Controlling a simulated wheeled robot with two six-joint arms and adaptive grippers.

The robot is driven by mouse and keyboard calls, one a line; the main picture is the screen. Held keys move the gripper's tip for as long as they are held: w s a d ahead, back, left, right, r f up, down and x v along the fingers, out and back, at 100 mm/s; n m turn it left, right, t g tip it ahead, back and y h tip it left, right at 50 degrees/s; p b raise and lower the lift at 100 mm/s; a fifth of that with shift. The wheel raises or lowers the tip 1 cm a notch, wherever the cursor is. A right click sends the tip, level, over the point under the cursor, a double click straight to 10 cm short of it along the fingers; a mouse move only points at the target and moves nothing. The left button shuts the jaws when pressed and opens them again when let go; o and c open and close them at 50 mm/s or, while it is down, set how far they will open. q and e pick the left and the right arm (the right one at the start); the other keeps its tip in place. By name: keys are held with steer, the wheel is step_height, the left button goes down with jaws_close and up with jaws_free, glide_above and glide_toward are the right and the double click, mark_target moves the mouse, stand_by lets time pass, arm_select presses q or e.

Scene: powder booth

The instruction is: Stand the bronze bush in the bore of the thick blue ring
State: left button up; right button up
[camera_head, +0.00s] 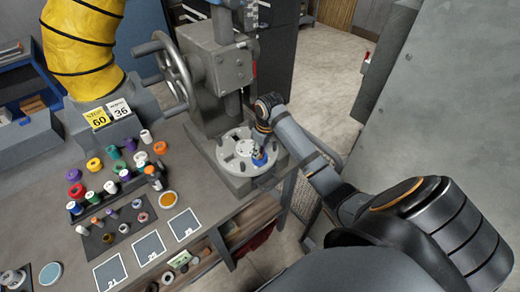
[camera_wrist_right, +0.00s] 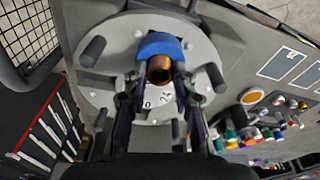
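The thick blue ring (camera_head: 260,160) sits on the round grey plate of the press. In the right wrist view the ring (camera_wrist_right: 160,44) shows as a blue arc at the far side of the bronze bush (camera_wrist_right: 158,70). The bush appears to be within the ring's bore, but its lower end is hidden. My right gripper (camera_wrist_right: 158,82) has a finger on each side of the bush, with what looks like a gap on both sides. In the head view the right gripper (camera_head: 259,146) is above the ring and hides the bush. My left gripper is not in view.
The round plate (camera_head: 232,162) carries upright pegs and stands under the grey press (camera_head: 225,70). Left of it are several coloured spools and rings (camera_head: 112,172), an orange disc (camera_head: 168,199) and numbered squares (camera_head: 150,247). A yellow hose (camera_head: 80,45) stands behind.

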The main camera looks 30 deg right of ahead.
steer(key=o, duration=0.5)
steer(key=r, duration=0.5)
steer(key=s+r, duration=0.1)
steer(key=r, duration=0.1)
steer(key=shift+d+r, duration=0.2)
